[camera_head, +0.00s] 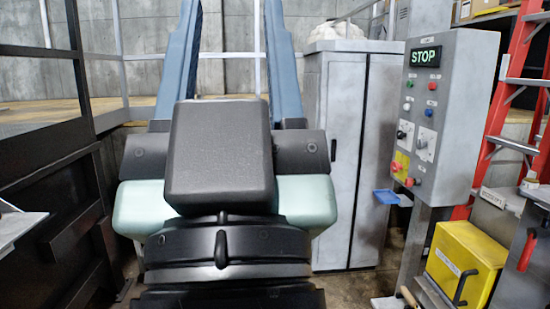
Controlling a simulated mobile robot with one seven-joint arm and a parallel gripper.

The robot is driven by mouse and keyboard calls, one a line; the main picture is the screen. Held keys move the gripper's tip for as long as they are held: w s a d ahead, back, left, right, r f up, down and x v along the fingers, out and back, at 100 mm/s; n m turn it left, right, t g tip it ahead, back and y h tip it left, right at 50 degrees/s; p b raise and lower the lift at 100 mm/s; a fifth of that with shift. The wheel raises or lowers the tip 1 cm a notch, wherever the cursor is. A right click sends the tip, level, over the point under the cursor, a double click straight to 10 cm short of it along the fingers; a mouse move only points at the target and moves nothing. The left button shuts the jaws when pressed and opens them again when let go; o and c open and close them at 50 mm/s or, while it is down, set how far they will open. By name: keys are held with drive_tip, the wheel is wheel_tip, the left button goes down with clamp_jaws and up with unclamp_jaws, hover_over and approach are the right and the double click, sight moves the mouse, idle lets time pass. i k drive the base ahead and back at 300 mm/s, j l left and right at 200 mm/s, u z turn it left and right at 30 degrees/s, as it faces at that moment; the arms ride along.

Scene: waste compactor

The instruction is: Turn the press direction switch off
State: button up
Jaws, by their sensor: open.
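A grey control box (455,115) stands on a post at the right, with a lit green STOP display (425,56) near its top. Below the display are small coloured buttons (409,84). Lower down are two switches on pale plates, a left switch (402,134) and a right switch (422,143). Their labels are too small to read, so I cannot tell which is the press direction switch or how its knob is set. A red emergency button (396,167) sits on a yellow plate below. My gripper is not in view.
A grey cabinet (340,150) stands left of the panel. A small blue item (387,197) juts out below the panel. A yellow box (465,265) and a red ladder (510,90) are at the right. Dark metal framing (50,190) is at the left. My own body fills the middle.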

sight(400, 135)
drive_tip(key=i, duration=1.5)
drive_tip(key=i+j+z, duration=0.2)
drive_tip(key=i+z, duration=0.25)
drive_tip(key=i, duration=0.25)
drive_tip(key=i+j+z, duration=0.45)
drive_tip(key=i, duration=0.25)
drive_tip(key=i+j+z, duration=0.5)
drive_tip(key=j, duration=0.25)
drive_tip(key=i+l, duration=0.05)
drive_tip(key=i, duration=0.05)
